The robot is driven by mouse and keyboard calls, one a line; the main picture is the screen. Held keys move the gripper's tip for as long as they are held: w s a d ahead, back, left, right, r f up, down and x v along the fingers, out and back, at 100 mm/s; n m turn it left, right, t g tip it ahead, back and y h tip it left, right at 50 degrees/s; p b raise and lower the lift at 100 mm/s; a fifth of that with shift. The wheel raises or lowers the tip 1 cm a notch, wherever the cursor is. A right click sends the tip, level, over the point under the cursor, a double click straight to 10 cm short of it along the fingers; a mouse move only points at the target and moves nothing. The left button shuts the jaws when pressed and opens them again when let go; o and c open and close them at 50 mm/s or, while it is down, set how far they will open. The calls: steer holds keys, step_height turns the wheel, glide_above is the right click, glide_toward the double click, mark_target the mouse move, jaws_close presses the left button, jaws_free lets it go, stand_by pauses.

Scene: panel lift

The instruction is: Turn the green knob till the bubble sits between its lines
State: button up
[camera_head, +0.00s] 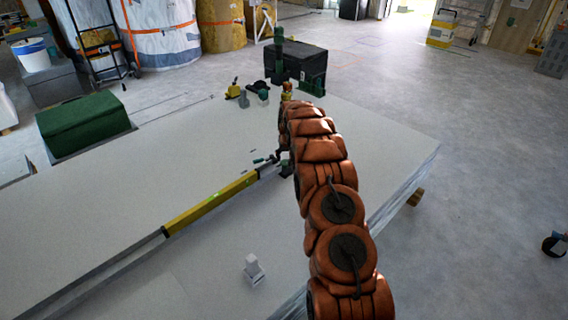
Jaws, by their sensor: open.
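A yellow spirit level (185,217) lies along a long metal rail on the pale panel. Its vial shows as a small green spot near the middle, too small to tell where the bubble sits between its lines. A small dark green piece, perhaps the green knob (286,169), shows at the rail's far end, partly hidden by my orange arm.
A small white block (254,268) stands on the panel near the front. A green case (84,124) sits at the left. A black box (295,62) and several small tools stand at the panel's far end. Open floor lies to the right.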

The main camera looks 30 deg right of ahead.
mark_target(286, 162)
steer(key=shift+b+x, duration=0.45)
steer(key=shift+x, duration=1.9)
